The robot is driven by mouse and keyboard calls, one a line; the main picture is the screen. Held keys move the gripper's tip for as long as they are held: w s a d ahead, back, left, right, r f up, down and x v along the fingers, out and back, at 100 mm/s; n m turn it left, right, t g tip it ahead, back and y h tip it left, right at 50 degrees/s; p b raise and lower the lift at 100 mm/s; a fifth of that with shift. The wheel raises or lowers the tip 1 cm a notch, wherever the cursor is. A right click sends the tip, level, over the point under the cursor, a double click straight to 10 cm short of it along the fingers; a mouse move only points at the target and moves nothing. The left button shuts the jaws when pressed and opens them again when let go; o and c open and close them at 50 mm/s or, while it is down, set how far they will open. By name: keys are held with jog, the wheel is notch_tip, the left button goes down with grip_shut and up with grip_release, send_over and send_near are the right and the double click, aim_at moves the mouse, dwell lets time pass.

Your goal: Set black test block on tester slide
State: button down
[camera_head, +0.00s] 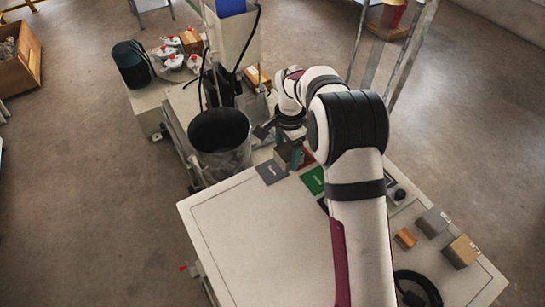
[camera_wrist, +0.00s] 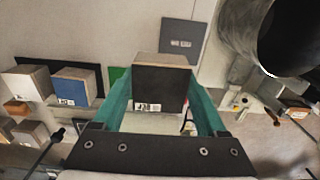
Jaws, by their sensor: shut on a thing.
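The black test block (camera_wrist: 161,88) is held between the two teal fingers of my gripper (camera_wrist: 163,100) in the wrist view. Its dark face carries a small white label, and its top edge looks brownish. My gripper (camera_head: 291,155) also shows in the head view, above the far edge of the table near the grey tile (camera_head: 271,172), partly hidden by my arm. The grey tile also lies ahead of the block in the wrist view (camera_wrist: 183,36). I cannot pick out the tester slide with certainty; machinery stands just beyond the table edge.
A dark round container (camera_head: 219,130) stands left of my gripper. A green tile (camera_head: 313,180) lies beside the grey one. A grey block (camera_head: 433,221), an orange block (camera_head: 405,238) and a tan block (camera_head: 462,251) sit at the right. The table's left part (camera_head: 255,240) is clear.

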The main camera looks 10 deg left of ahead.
jog(key=s+d+r+n, duration=0.4)
jog(key=d+r, duration=0.5)
jog(key=s+d+r+n, duration=0.3)
jog(key=s+d+r, duration=0.1)
jog(key=d+r, duration=0.6)
jog(key=shift+w+d+f+m, duration=1.15)
jog(key=shift+w+f, duration=0.8)
jog(key=shift+f, duration=1.95)
jog(key=shift+w+d+f+m, duration=1.2)
jog(key=shift+w+f, duration=0.75)
jog(key=shift+f, duration=1.9)
jog(key=shift+w+d+f+m, duration=1.15)
jog(key=shift+w+f, duration=0.8)
jog(key=shift+f, duration=1.95)
jog(key=shift+a+f, duration=0.2)
jog(key=shift+f, duration=0.05)
grip_release()
jog(key=shift+r, duration=2.95)
